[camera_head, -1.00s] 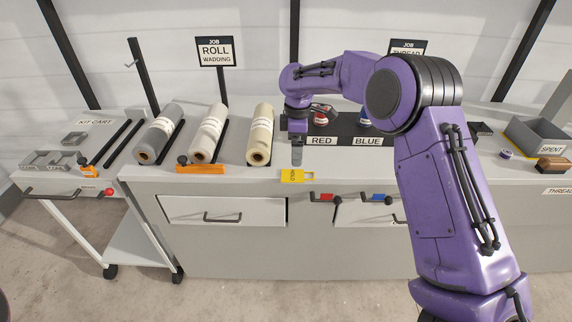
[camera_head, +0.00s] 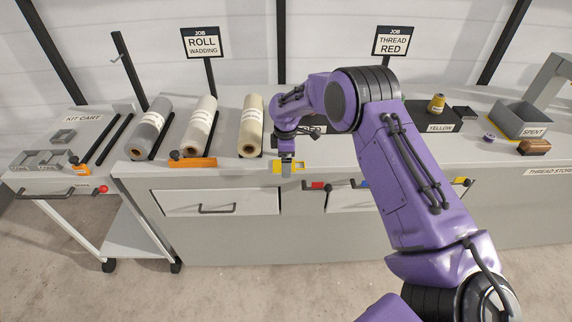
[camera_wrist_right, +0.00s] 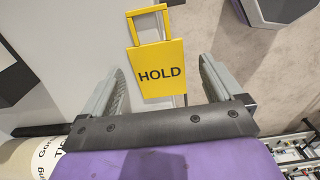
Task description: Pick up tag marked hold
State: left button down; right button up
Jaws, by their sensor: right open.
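The yellow tag (camera_head: 277,168) lies at the front edge of the counter, partly covered by my right gripper in the head view. In the right wrist view the tag (camera_wrist_right: 161,55) reads HOLD and has an open loop handle at its upper end. My right gripper (camera_head: 287,172) points down at the tag with its jaws open. In the wrist view its two fingers (camera_wrist_right: 162,82) stand on either side of the tag, with gaps showing. I cannot tell how far above the counter the fingertips are. My left gripper is not in view.
Wadding rolls (camera_head: 250,128) lie on the counter to the left, with an orange block (camera_head: 193,162) in front. A grey SPENT bin (camera_head: 522,120) and a yellow spool (camera_head: 437,103) are at right. Drawers (camera_head: 222,202) are below; the kit cart (camera_head: 70,180) stands left.

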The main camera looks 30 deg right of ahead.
jog(key=shift+w, duration=0.1)
jog(key=shift+f, duration=0.1)
jog(key=shift+c, duration=1)
jog(key=c, duration=0.9)
jog(key=shift+r+b, duration=0.4)
jog(key=shift+w+r+b, duration=0.1)
jog(key=shift+r+b, duration=0.45)
jog(key=shift+r, duration=0.1)
jog(key=s+a+r+b, duration=0.1)
jog(key=a+r, duration=0.2)
jog(key=a, duration=0.1)
jog(key=s+a+r+b, duration=0.1)
jog(key=a+r, duration=0.3)
jog(key=a, duration=0.1)
jog(key=s+a+r+b, duration=0.1)
jog(key=a+r, duration=0.3)
jog(key=shift+s+a+b, duration=0.1)
jog(key=shift+a+b, duration=0.2)
jog(key=shift+a, duration=0.05)
